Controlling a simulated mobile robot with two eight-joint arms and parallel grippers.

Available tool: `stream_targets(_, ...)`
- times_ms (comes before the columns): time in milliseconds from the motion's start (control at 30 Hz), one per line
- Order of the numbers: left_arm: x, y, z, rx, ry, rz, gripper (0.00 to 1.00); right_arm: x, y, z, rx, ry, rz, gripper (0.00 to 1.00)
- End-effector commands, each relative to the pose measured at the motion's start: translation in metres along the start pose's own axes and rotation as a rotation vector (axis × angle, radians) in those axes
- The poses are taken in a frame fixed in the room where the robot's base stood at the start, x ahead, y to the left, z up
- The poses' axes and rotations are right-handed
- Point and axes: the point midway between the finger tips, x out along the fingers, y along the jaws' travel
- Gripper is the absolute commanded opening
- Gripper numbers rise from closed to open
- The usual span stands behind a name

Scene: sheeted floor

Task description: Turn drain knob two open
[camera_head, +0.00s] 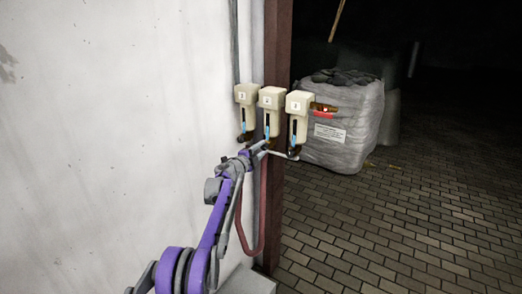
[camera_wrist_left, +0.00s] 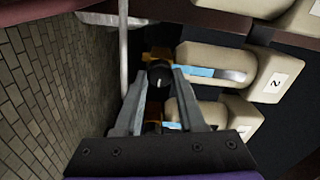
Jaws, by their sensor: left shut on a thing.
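Three cream filter units with dark and blue windows hang on the post; in the head view they are the left (camera_head: 245,95), middle (camera_head: 270,98) and right (camera_head: 298,104) ones. The unit labelled 2 (camera_wrist_left: 270,82) also shows in the left wrist view. A round black knob (camera_wrist_left: 160,74) with a pale mark sits at its lower end, by an orange-brown fitting. My left gripper (camera_head: 262,148) is below the middle unit in the head view. In the wrist view its fingers (camera_wrist_left: 160,86) are shut on the knob, one on each side. My right gripper is not in view.
A brown post (camera_head: 276,50) stands at the end of a white wall (camera_head: 120,110). A grey pipe runs beside the knob. A reddish hose (camera_head: 262,215) hangs near my arm. A wrapped grey bale (camera_head: 345,120) stands behind on the paved floor (camera_head: 400,220), which is open at right.

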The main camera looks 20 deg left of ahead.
Motion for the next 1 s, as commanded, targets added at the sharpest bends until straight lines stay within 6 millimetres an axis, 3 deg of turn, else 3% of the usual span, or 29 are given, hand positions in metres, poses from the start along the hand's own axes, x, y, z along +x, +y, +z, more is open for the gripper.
stream_targets(467, 0.0001, -0.0009, -0.0001, 0.013, 0.000, -0.001, 0.00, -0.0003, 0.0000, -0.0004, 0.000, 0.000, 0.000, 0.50)
stream_targets(500, 0.0001, -0.0008, -0.0001, 0.013, 0.000, -0.001, 0.44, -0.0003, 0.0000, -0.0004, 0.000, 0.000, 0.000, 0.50)
stream_targets(633, 0.0001, -0.0007, -0.0001, 0.013, 0.000, 0.000, 0.68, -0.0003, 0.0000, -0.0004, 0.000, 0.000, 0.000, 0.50)
stream_targets(1000, -0.0035, 0.0004, 0.0003, 0.012, -0.001, 0.000, 0.69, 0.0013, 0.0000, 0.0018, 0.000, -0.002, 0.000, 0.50)
